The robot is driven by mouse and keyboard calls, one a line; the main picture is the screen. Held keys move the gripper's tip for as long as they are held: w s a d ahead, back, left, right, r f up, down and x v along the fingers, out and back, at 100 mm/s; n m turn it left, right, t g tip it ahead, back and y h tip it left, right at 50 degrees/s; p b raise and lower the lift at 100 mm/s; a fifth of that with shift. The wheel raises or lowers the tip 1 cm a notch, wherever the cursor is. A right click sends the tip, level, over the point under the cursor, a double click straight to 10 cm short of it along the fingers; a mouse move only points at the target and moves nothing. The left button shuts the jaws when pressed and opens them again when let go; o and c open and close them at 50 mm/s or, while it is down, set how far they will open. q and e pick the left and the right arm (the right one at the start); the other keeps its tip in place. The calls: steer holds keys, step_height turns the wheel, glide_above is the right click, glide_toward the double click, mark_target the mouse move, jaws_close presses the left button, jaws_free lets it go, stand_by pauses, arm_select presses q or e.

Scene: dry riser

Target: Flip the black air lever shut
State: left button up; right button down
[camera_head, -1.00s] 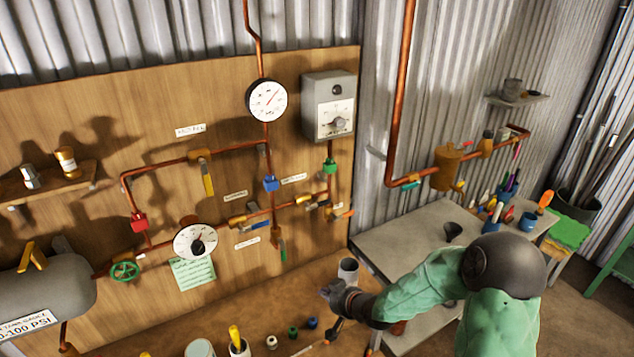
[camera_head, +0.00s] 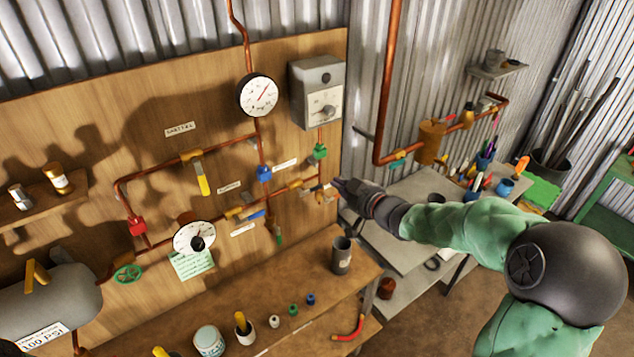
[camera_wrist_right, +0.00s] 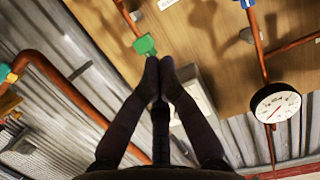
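My right gripper (camera_head: 339,184) reaches in from the right to the right end of the lower copper pipe on the wooden board. Its fingertips are beside a small brass valve (camera_head: 327,196) with a short dark lever (camera_head: 319,188), probably the black air lever. I cannot tell whether they touch. In the right wrist view the gripper's fingers (camera_wrist_right: 159,64) meet at the tips, with nothing visible between them. A green fitting (camera_wrist_right: 145,45) is just beyond the tips there; the lever cannot be made out. My left gripper is not in view.
A grey control box (camera_head: 315,91) and a green fitting (camera_head: 320,151) are above the valve. Blue-handled (camera_head: 252,215) and yellow-handled (camera_head: 203,184) valves are to its left. A workbench (camera_head: 300,262) with a grey cup (camera_head: 341,256) is below.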

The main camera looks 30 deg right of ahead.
steer(key=w+f, duration=0.6)
steer(key=w, duration=0.3)
steer(key=shift+w+a+f, duration=0.2)
steer(key=shift+w+a, duration=0.2)
stand_by(0.4)
steer(key=shift+d+f+m, duration=0.1)
steer(key=shift+m, duration=0.2)
